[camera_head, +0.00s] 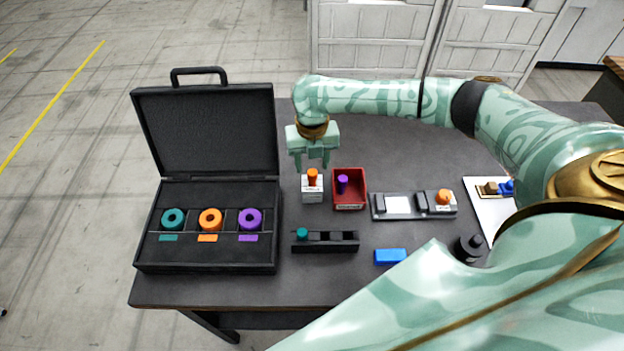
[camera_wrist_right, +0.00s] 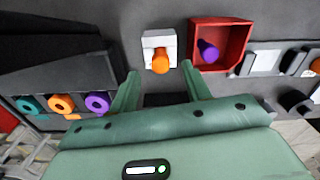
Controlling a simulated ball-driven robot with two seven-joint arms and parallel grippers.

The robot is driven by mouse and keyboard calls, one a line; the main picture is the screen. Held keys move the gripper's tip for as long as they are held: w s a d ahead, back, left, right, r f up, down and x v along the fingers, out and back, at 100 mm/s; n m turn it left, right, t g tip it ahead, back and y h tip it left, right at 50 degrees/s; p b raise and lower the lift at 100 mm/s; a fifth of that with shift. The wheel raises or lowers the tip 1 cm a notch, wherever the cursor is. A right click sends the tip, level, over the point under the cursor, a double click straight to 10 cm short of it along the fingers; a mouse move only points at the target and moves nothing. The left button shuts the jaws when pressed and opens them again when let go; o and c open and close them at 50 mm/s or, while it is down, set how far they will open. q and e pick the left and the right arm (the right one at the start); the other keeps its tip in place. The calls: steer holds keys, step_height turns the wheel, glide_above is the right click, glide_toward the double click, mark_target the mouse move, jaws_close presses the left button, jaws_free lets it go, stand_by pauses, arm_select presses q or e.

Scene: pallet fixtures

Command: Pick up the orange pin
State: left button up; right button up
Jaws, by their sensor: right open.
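The orange pin (camera_head: 312,177) stands upright in a small white block (camera_head: 312,194) near the middle of the table. It also shows in the right wrist view (camera_wrist_right: 160,63), just ahead of the fingertips. My right gripper (camera_head: 312,164) is open and sits above and behind the pin in the head view. In the right wrist view the two fingers (camera_wrist_right: 160,72) are spread to either side of the pin's line, with nothing held. I cannot tell whether a finger touches the pin. My left gripper does not show.
A red bin (camera_head: 361,203) with a purple pin (camera_head: 342,184) stands close right of the block. An open black case (camera_head: 206,267) holding teal, orange and purple rings is on the left. A black rack (camera_head: 335,244) with a teal pin and a blue block (camera_head: 390,256) lie nearer.

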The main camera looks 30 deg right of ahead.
mark_target(312, 171)
step_height(312, 171, down, 5)
steer(key=shift+d+f+b, duration=0.1)
steer(key=shift+f+b, duration=0.05)
steer(key=shift+b, duration=0.35)
jaws_close()
